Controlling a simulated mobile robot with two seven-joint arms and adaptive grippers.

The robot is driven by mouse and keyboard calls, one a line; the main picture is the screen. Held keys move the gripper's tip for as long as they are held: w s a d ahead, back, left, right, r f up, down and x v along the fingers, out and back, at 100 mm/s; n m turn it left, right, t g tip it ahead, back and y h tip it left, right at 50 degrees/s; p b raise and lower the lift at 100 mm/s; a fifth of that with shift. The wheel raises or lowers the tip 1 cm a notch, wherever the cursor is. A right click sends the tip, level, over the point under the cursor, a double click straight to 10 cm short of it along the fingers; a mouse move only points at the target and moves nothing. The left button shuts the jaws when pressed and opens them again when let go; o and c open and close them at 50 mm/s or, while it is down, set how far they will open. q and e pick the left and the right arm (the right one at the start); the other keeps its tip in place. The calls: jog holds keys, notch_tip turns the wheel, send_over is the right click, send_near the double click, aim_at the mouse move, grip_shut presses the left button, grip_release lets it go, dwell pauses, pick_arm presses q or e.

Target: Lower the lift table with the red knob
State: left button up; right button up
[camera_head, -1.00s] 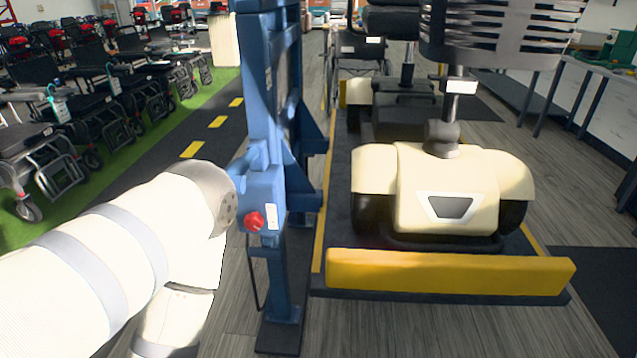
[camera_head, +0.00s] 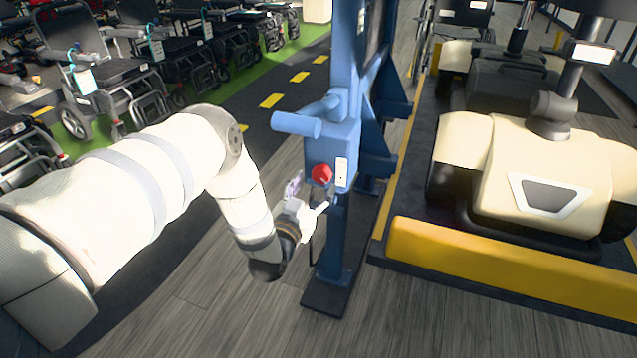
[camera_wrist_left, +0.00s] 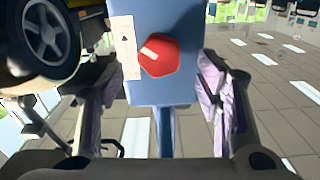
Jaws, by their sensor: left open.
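The red knob (camera_head: 322,174) is on the lower front of the blue control box on the lift's blue post (camera_head: 345,110). A white label is beside it. My left gripper (camera_head: 308,197) is just below and in front of the knob, with its fingers spread. In the left wrist view the knob (camera_wrist_left: 159,55) has a pale mark and lies ahead, between the two open fingers (camera_wrist_left: 155,98); nothing is held. The lift table (camera_head: 400,225) is a dark platform with a yellow front bar, and it carries a cream scooter (camera_head: 540,170). My right gripper is not in view.
A blue handle (camera_head: 297,124) sticks out of the post just above the knob. Rows of wheelchairs (camera_head: 105,75) stand on green flooring at the left. The wood-look floor (camera_head: 230,310) in front of the post is clear.

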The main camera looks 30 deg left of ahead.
aim_at(322, 173)
pick_arm(q)
jog(key=shift+x, duration=1.4)
jog(key=c, duration=1.2)
jog(key=shift+o, duration=0.2)
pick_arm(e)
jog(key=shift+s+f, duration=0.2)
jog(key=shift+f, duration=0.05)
pick_arm(q)
jog(key=shift+n, duration=0.4)
jog(key=n, duration=0.7)
jog(key=shift+s+f+n+b, duration=0.1)
jog(key=shift+n+b, duration=0.2)
jog(key=shift+b, duration=0.05)
jog(key=n, duration=0.4)
jog(key=shift+f+b, duration=0.1)
jog(key=shift+b, duration=0.25)
jog(key=shift+n+b, duration=0.35)
jog(key=shift+n, duration=1.65)
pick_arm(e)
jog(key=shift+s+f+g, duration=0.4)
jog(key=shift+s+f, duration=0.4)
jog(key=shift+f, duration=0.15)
